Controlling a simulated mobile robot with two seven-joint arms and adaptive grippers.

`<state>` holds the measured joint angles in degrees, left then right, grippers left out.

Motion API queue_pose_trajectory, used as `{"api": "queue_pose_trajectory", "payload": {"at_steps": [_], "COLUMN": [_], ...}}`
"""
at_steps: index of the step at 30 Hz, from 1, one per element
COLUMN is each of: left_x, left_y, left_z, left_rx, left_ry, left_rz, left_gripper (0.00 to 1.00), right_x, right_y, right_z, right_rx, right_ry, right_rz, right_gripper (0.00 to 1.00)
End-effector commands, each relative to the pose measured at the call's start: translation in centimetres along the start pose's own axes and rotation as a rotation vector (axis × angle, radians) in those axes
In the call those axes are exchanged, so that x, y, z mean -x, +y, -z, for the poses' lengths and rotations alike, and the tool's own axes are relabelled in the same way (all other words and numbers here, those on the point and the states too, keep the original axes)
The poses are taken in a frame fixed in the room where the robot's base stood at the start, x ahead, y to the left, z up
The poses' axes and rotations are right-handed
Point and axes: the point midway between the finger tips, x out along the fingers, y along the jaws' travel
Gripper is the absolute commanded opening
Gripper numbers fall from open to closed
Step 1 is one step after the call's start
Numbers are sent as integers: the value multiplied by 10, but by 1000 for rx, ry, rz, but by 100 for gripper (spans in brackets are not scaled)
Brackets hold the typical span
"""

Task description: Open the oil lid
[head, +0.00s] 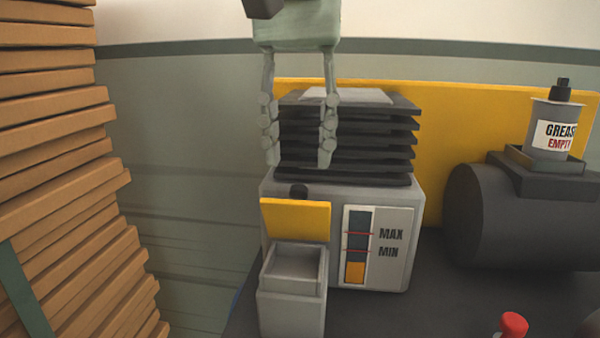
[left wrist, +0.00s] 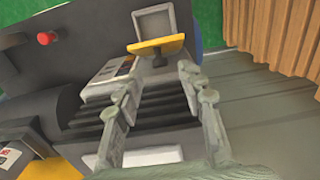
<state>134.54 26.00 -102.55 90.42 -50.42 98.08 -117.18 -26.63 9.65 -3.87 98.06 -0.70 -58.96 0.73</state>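The yellow oil lid (head: 295,220) stands raised at the back edge of a grey filler box (head: 291,300) on the front of the grey machine. The box's hollow top shows uncovered below it. In the left wrist view the lid (left wrist: 160,45) shows as a yellow strip beside the grey box (left wrist: 153,22). My left gripper (head: 298,162) points down above the lid, with a gap to it. Its two fingers are spread with nothing between them; the left wrist view also shows the gripper (left wrist: 158,78) open. My right gripper is not in view.
The machine (head: 392,270) has a MAX/MIN gauge and dark stacked fins (head: 400,135). A dark cylinder (head: 510,215) carries a grease bottle (head: 553,125) on the right. A red cap (head: 514,325) shows at the bottom. Stacked brown boards (head: 55,150) fill the left side.

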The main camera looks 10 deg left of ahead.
Motion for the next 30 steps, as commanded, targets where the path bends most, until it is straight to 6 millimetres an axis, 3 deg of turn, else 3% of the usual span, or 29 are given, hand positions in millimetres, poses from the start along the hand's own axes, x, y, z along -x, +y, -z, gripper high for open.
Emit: {"api": "queue_pose_trajectory", "payload": {"at_steps": [3, 9, 19, 28, 30], "left_x": [-20, -40, -45, -45, -45], "left_y": [-1, 0, 0, 0, 0], "left_z": [0, 0, 0, 0, 0], "left_rx": [0, 0, 1, 1, 1], "left_ry": [0, 1, 0, 0, 0], "left_rz": [1, 0, -1, -1, -1], "left_gripper": [39, 39, 39, 2, 0], "right_x": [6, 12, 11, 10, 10], "right_y": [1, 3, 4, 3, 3], "right_z": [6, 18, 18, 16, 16], "right_rx": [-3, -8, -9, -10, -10], "right_ry": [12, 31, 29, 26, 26], "right_rz": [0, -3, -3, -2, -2], "right_gripper": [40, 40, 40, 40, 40]}}
